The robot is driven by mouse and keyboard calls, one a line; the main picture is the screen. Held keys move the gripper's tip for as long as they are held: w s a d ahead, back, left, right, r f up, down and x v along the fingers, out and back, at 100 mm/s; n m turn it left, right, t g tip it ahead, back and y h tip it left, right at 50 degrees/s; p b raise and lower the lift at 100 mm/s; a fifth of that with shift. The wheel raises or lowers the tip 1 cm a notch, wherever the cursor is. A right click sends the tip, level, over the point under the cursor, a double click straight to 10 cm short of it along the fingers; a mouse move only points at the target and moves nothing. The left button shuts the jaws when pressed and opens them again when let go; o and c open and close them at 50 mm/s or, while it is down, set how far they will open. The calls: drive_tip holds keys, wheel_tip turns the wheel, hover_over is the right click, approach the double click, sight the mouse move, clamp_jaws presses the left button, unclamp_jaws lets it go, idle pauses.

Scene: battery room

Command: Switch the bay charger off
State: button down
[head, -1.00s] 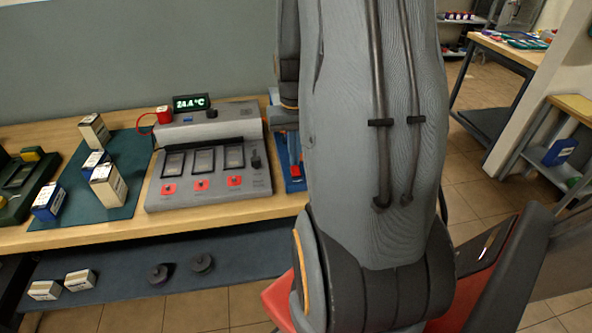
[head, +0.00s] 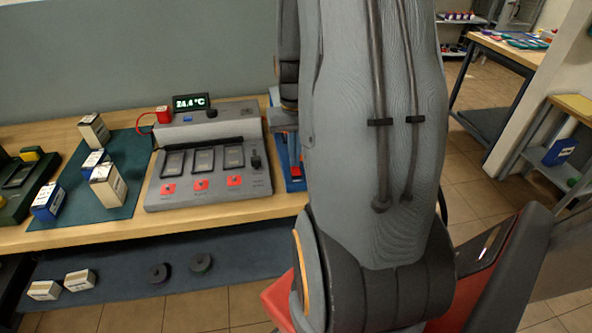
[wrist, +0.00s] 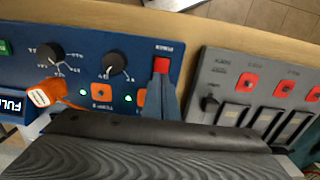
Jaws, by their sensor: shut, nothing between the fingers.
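A blue unit (wrist: 135,55) with two black knobs, orange buttons and green lights fills the left of the wrist view. Its red rocker switch (wrist: 162,64) sits near the edge. My gripper (wrist: 162,84) is shut and empty, its tip just over or against the switch; contact cannot be told. A grey three-bay unit (wrist: 213,66) with red buttons and a small black knob lies to the right; it also shows in the head view (head: 215,118). No label shows which unit is the bay charger. In the head view my arm hides most of the blue unit (head: 284,178).
An orange plug (wrist: 45,93) sits on the blue unit, with a lit display (wrist: 14,104) beside it. Boxes stand on a green mat (head: 120,203) left of the grey unit. A temperature display (head: 191,102) stands behind it. The bench's front strip (head: 130,236) is clear.

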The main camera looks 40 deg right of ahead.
drive_tip(key=shift+f, duration=0.45)
drive_tip(key=shift+r, duration=0.1)
wheel_tip(320, 180, up, 7)
drive_tip(key=p, duration=0.5)
drive_tip(key=shift+p, duration=0.4)
idle(0.6)
